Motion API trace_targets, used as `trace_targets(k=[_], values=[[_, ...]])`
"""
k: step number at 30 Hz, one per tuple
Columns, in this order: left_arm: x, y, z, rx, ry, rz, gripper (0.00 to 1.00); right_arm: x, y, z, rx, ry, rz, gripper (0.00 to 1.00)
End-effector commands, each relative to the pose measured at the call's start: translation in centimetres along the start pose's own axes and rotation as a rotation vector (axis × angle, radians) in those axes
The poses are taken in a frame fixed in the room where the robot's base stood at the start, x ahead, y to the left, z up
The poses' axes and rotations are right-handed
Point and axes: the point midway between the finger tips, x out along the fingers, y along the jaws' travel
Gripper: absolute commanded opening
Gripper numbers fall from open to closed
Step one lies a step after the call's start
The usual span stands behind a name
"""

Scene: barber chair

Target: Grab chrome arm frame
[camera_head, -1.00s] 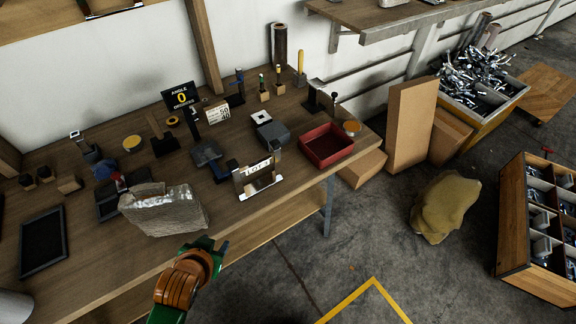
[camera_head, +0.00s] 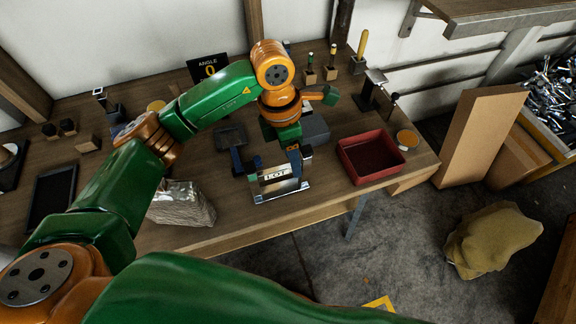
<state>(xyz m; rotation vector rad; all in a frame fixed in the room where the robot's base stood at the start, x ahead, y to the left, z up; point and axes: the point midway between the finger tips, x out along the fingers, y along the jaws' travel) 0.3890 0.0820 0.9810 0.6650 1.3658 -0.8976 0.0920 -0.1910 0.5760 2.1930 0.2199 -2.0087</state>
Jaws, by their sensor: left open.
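The chrome frame (camera_head: 282,189) stands near the front edge of the wooden workbench, in the middle of the head view. It is a shiny upright piece with a white label reading "LOT" across it. My left arm reaches in from the left over the bench, its wrist bent downward. My left gripper (camera_head: 298,158) is open, just above and behind the chrome frame at its upper right. The fingers are small and partly hidden by the wrist, and I cannot tell whether they touch the frame. My right gripper does not show.
A red tray (camera_head: 346,160) stands right of the chrome frame. A crumpled silvery block (camera_head: 184,205) lies to its left. Small tools and holders line the back of the bench. A tall cardboard box (camera_head: 478,135) and a yellowish sack (camera_head: 490,240) stand beyond the right end.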

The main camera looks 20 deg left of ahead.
Motion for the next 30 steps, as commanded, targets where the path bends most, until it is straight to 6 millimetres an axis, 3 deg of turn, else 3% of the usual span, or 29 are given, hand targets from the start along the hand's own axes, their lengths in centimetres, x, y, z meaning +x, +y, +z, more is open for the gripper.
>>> trace_targets(k=[1,5,11,15,18,26,30], values=[[4.1,1.2,-1.3,-0.011,0.04,0.031,0.53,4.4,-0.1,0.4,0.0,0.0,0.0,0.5],[5.0,2.7,-3.0,-0.034,0.11,0.088,0.53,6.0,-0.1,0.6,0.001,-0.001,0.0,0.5],[6.2,2.9,-3.4,-0.04,0.128,0.093,0.53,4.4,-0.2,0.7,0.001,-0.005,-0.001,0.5],[8.8,2.9,-3.5,-0.039,0.128,0.091,0.53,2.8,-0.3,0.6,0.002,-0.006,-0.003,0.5],[10.7,3.1,-3.6,-0.039,0.125,0.093,0.53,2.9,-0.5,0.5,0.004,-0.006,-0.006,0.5],[11.4,3.3,-3.6,-0.036,0.121,0.096,0.53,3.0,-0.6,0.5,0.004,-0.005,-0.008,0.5],[11.4,3.3,-3.6,-0.036,0.121,0.096,0.15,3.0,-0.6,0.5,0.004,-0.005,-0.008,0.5]])
